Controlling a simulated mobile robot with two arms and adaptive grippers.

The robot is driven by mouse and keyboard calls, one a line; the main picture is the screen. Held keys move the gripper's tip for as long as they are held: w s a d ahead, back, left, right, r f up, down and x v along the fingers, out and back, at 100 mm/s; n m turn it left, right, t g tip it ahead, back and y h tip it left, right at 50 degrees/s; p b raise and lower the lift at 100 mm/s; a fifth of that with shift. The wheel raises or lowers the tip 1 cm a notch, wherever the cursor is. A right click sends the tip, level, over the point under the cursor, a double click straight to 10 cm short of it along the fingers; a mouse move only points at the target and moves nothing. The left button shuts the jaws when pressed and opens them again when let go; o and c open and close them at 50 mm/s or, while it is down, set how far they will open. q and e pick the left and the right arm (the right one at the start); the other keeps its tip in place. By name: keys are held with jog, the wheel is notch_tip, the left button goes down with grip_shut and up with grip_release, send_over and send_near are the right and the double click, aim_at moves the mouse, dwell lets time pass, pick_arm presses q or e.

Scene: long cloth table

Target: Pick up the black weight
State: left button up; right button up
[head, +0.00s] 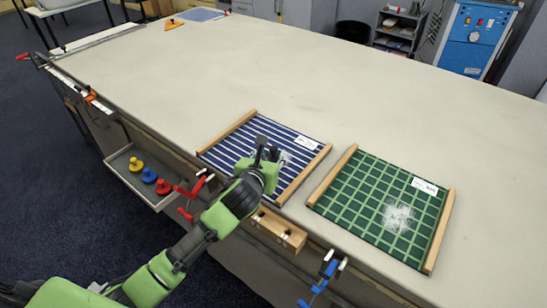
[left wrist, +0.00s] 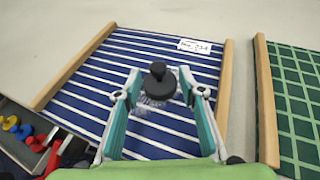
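The black weight (left wrist: 160,84), with a round knob on a wider base, shows in the left wrist view over the blue-and-white striped cloth panel (left wrist: 82,88). My left gripper (left wrist: 160,76) is open, with its two fingers on either side of the weight. I cannot tell whether either finger touches it. In the head view my left gripper (head: 267,150) is above the striped panel (head: 225,150), and I cannot clearly make out the weight among the dark fingers. My right gripper is not in view.
Wooden strips (left wrist: 226,70) edge the striped panel. A green checked panel (head: 362,185) lies to its right. An open drawer (head: 128,180) holds yellow, blue and red knobbed weights. Red and blue clamps (head: 320,278) sit at the near edge.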

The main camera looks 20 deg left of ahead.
aim_at(273, 148)
pick_arm(q)
jog(key=shift+p+x, duration=0.3)
jog(key=shift+x, duration=2.1)
jog(key=shift+r, duration=0.1)
grip_shut()
jog(key=shift+r, duration=0.1)
